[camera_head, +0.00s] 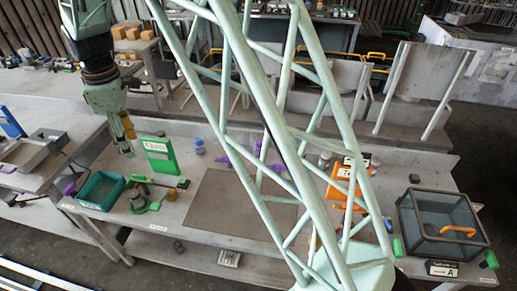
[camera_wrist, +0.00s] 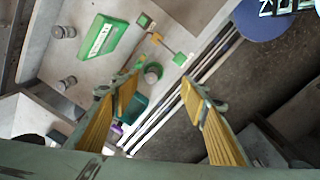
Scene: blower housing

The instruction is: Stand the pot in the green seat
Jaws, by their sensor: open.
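My gripper (camera_head: 128,147) hangs at the left of the bench, open and empty. In the wrist view its yellow-padded fingers (camera_wrist: 158,88) are spread wide. A small round grey-green thing, which looks like the pot (camera_head: 138,201), stands on the bench below and slightly right of my gripper. It also shows in the wrist view (camera_wrist: 153,73), beyond and between the fingertips, not touched. I cannot tell which green piece is the seat.
A teal bin (camera_head: 80,203) is left of the round thing. An upright green sign block (camera_head: 160,156) stands behind it. A flat brown mat (camera_head: 210,213) covers mid-bench. An orange holder (camera_head: 339,188) and a dark-framed clear box (camera_head: 409,222) are to the right.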

